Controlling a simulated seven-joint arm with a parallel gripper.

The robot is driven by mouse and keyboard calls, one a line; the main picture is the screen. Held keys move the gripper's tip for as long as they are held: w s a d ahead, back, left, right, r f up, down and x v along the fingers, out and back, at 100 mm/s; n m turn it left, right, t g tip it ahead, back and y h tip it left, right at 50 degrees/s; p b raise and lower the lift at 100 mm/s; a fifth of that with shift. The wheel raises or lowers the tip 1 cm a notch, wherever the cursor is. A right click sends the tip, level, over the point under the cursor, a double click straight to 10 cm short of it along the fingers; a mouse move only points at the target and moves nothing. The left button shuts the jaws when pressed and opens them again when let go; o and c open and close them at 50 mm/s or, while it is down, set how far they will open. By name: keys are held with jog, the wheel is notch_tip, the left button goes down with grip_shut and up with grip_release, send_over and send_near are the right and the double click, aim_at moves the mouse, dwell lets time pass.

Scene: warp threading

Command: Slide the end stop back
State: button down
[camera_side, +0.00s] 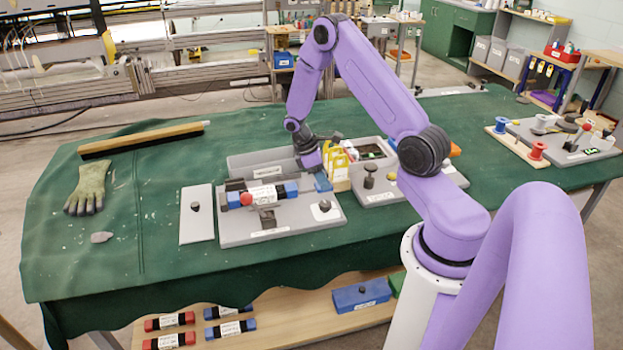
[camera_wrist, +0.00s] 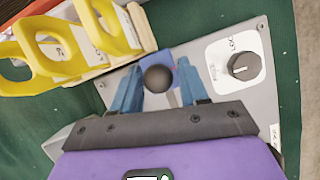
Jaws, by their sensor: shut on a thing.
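The end stop (camera_wrist: 152,59) looks like a small blue block with a dark round knob (camera_wrist: 157,78) on top. In the wrist view, my gripper (camera_wrist: 158,82) has its two blue fingers on either side of the knob and is shut on it. In the side view, my gripper (camera_side: 319,179) is low at the right end of the grey fixture plate (camera_side: 240,232). There the fingers and the end stop are too small and close to tell apart. A cartridge-like bar with blue ends and a white label (camera_side: 266,194) lies on the fixture, left of my gripper.
Yellow looped pieces (camera_wrist: 75,40) on a pale block stand close to my gripper. A dark dial (camera_wrist: 242,66) on a white panel sits right of it in the wrist view. A red knob (camera_side: 246,199) is on the fixture's left. Green cloth (camera_side: 150,255) is free at front left.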

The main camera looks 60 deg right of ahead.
jog(key=shift+s+d, duration=0.15)
jog(key=shift+d, duration=0.2)
jog(key=c, duration=0.9)
grip_release()
jog(key=shift+a, duration=0.1)
jog(key=shift+r, duration=0.15)
jog(key=v, duration=1.7)
jog(key=shift+a, duration=0.1)
